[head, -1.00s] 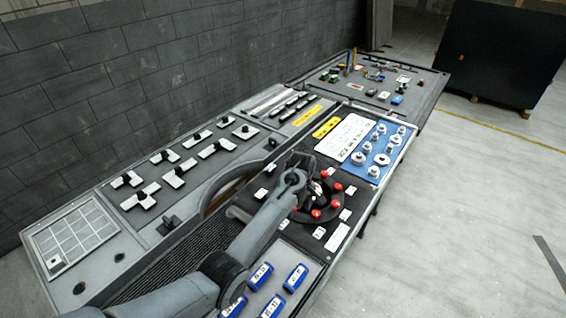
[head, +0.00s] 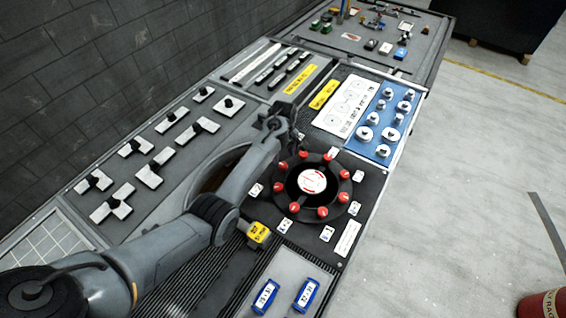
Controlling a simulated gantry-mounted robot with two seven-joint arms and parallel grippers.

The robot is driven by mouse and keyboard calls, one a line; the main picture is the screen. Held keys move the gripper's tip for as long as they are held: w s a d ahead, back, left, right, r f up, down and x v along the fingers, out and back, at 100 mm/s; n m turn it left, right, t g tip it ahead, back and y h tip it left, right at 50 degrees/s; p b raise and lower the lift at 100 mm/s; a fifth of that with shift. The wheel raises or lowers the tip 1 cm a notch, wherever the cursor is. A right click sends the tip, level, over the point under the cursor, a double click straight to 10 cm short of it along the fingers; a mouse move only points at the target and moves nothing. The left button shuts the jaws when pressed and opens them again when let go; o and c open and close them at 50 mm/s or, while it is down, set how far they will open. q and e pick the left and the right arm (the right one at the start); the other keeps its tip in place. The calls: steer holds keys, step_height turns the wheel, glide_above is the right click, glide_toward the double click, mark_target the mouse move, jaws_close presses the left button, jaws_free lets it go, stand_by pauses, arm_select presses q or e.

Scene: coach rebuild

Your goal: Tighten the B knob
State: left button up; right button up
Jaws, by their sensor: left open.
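A round black ring (head: 340,203) carries several red knobs around a white centre disc (head: 312,181). One red knob (head: 327,157) is on its far side and another red knob (head: 322,212) is on its near side. Small white label cards (head: 285,225) lie around the ring. Their letters are too small to read surely, so I cannot tell which knob is B. My left gripper (head: 280,118) is beyond the far-left edge of the ring, open, with nothing seen in it. Its forearm passes left of the ring. My right gripper is out of view.
A blue panel with silver knobs (head: 381,152) and a white sheet (head: 347,105) lie beyond the ring. Open floor is at right.

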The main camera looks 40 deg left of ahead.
mark_target(283, 165)
arm_select(q)
steer(key=shift+w+a+f+b, duration=0.1)
steer(key=shift+f+b, duration=0.35)
steer(key=shift+f, duration=2.55)
steer(key=c, duration=1)
steer(key=shift+c, duration=0.2)
